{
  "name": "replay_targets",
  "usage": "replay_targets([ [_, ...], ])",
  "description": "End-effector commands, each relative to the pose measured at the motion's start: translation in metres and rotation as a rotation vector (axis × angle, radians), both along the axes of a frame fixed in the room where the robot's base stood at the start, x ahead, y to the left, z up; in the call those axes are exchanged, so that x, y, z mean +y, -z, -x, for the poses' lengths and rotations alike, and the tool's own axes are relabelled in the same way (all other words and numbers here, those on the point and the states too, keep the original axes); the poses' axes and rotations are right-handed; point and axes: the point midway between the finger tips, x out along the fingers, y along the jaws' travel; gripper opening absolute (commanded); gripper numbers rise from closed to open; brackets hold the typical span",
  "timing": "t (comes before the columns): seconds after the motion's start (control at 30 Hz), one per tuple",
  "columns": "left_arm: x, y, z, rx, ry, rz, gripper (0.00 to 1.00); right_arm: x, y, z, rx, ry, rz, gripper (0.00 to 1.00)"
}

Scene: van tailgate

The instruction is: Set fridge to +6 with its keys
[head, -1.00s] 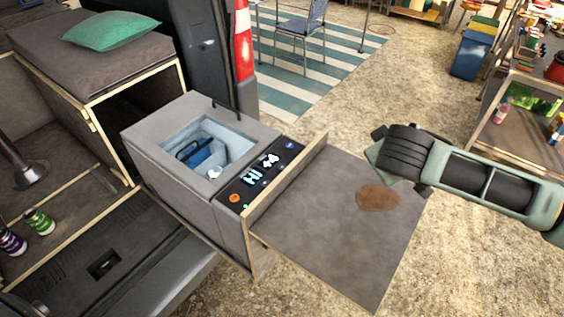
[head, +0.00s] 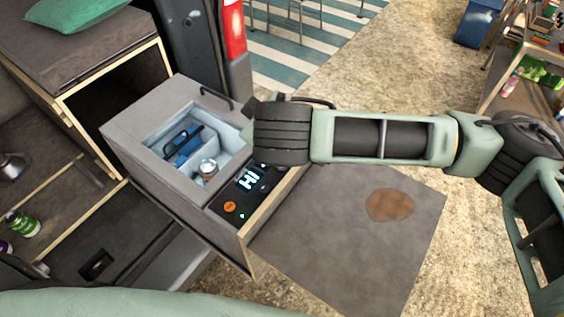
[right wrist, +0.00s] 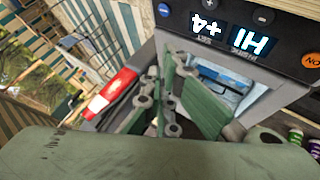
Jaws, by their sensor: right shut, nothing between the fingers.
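The grey fridge (head: 140,125) stands with its top open. Its dark key panel (head: 229,212) carries an orange key (head: 229,207) and a lit display (head: 248,180) reading HI. My arm covers the panel's far end in the head view. In the right wrist view the display (right wrist: 229,35) appears inverted and reads HI and +4, with a plus key (right wrist: 210,4), a minus key (right wrist: 262,17) and a blue key (right wrist: 163,10). My right gripper (right wrist: 168,88) is shut and empty, over the fridge near the panel; its tips are mostly hidden in the head view (head: 247,117). My left gripper is not in view.
The fridge holds a can (head: 208,167) and blue items (head: 184,140). A black handle (head: 216,97) rises at the fridge's back edge. A green cushion (head: 75,12) lies at upper left.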

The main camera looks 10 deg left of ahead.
Motion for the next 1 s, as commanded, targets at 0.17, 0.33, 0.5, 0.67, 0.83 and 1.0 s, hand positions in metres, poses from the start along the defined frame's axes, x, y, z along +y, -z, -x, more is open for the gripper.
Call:
replay_targets([
  [0.17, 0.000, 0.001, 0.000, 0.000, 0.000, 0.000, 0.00, 0.000, 0.002, 0.000, 0.000, 0.001, -0.001, 0.00],
  [0.33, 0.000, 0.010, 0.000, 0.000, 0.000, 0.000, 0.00, 0.000, 0.011, -0.001, 0.000, 0.002, 0.000, 0.00],
  [0.5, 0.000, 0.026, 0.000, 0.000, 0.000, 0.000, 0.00, 0.000, 0.030, -0.001, -0.001, 0.001, 0.000, 0.00],
  [0.67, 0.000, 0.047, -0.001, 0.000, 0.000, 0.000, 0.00, -0.001, 0.054, -0.001, -0.001, 0.002, 0.001, 0.00],
  [0.83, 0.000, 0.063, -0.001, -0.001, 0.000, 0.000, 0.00, 0.000, 0.077, -0.001, 0.002, 0.002, -0.002, 0.00],
  [1.0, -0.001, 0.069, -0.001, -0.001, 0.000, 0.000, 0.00, -0.001, 0.088, -0.001, 0.001, 0.002, -0.001, 0.00],
])
